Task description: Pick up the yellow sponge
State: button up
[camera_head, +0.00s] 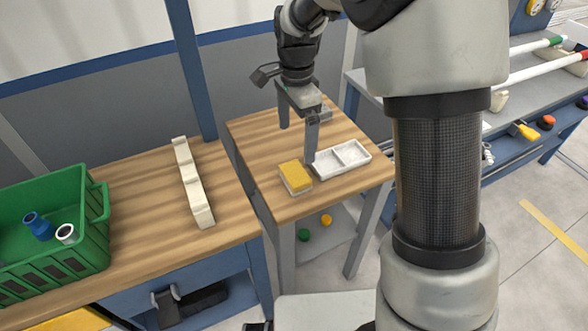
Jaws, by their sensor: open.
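The yellow sponge (292,174) lies on top of a pale block (300,187), which may be its own lower layer, near the front left of a small wooden table (350,187). My gripper (298,142) is open and points down above the table, behind the sponge. One finger reaches down just behind and to the right of the sponge, close to a white tray. The other finger is farther back and to the left. The gripper holds nothing. Whether the near finger touches the tray or table cannot be told.
A white two-compartment tray (340,159) sits right of the sponge. Left, a longer wooden bench (140,220) bears a cream rack (192,185) and a green crate (92,240) with pipe fittings. A grey bench (540,95) with pipes stands right. The small table's back left is clear.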

jog(key=b, duration=0.1)
send_over(295, 172)
jog(key=f, duration=0.5)
jog(key=s+f, duration=0.1)
jog(key=f, duration=0.2)
jog(key=shift+d+f, duration=0.15)
jog(key=shift+f, duration=0.15)
jog(key=shift+w+f+b, duration=0.25)
jog(key=shift+f+b, duration=0.05)
jog(key=shift+f, duration=1.2)
jog(key=shift+w+f+b, duration=0.2)
jog(key=shift+f+b, duration=0.1)
jog(key=shift+f, duration=1.2)
jog(key=shift+c, duration=0.3)
jog(key=c, duration=1.1)
